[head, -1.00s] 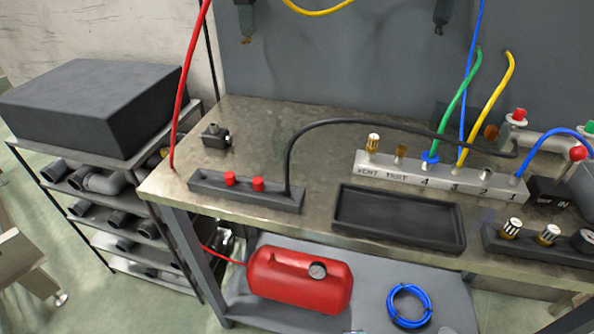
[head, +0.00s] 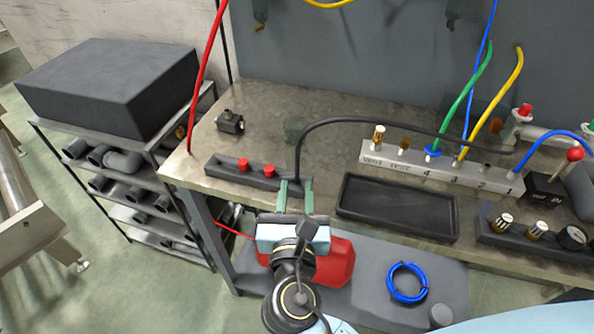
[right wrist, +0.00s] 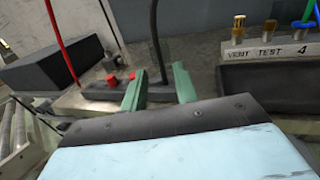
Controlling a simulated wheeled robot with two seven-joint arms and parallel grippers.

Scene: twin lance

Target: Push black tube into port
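The black tube (head: 400,125) arches over the bench. Its left end comes down to the dark holder block with two red caps (head: 243,172); its right end runs behind the grey manifold (head: 440,173) toward the pipe fitting. The manifold's ports are labelled VENT, TEST, 4, 3, 2, 1. Green, yellow and blue tubes rise from some ports; port 2 (head: 485,168) has no tube in it. My right gripper (head: 296,186) is open at the bench's front edge, fingers on either side of the tube's left end in the picture. The right wrist view shows the tube (right wrist: 155,45) between the spread fingers. My left gripper is out of view.
An empty black tray (head: 395,210) lies right of my right gripper. A dark block with knobs and a gauge (head: 535,238) is farther right. A small black fitting (head: 230,122) stands at the back left. A red tube (head: 207,80) hangs at the left.

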